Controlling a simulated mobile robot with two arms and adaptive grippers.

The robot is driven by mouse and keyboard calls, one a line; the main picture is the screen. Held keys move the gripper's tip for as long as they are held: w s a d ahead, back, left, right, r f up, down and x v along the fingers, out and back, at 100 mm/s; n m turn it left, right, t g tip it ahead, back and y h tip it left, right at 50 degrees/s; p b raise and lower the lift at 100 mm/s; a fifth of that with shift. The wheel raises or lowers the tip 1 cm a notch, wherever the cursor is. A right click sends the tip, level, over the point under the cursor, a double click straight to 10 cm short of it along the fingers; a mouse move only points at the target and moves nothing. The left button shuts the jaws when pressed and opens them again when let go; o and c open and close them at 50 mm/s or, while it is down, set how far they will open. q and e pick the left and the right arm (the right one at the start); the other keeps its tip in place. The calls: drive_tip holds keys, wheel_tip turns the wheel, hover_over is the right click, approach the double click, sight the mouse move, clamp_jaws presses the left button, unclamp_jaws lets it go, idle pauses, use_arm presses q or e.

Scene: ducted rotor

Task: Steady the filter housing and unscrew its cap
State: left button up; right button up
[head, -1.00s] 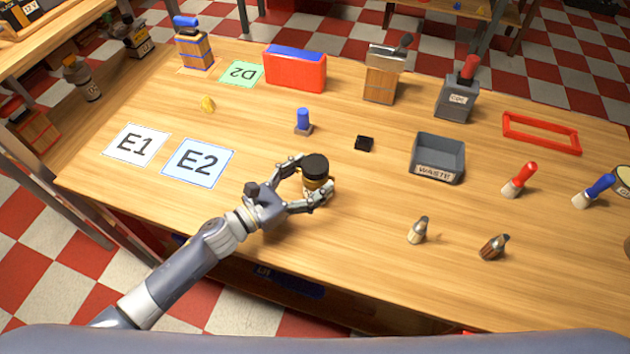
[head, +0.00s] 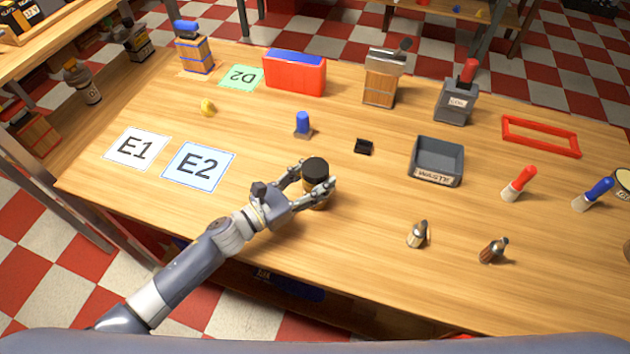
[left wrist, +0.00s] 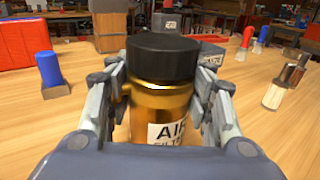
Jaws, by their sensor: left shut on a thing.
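The filter housing (left wrist: 158,104) is a gold cylinder with a partly hidden white label reading "AIR". It stands upright on the table. Its black cap (head: 315,166) sits on top, and it also shows in the left wrist view (left wrist: 162,57). My left gripper (head: 318,188) is shut around the body of the housing, with a finger on each side below the cap. The fingers also show in the left wrist view (left wrist: 165,95). My right gripper is in neither view.
The grey "WASTE" bin (head: 437,160) stands right of the housing. A black block (head: 363,147) and a blue-topped peg (head: 303,124) are behind it. Cards E1 (head: 136,147) and E2 (head: 198,165) lie left. Table between is clear.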

sight(304, 176)
use_arm(q)
drive_tip(key=shift+r, duration=0.65)
wheel_tip(304, 176, up, 2)
drive_tip(key=shift+r, duration=0.15)
drive_tip(key=s+a+b, duration=0.2)
drive_tip(key=s, duration=0.5)
drive_tip(key=s+a+r+b, duration=0.1)
drive_tip(key=s+a+b, duration=0.1)
drive_tip(key=s, duration=0.6)
drive_tip(key=shift+s+a+r, duration=0.15)
drive_tip(key=shift+a+r, duration=0.1)
drive_tip(key=shift+a, duration=0.25)
drive_tip(key=o, duration=0.5)
drive_tip(key=c, duration=0.7)
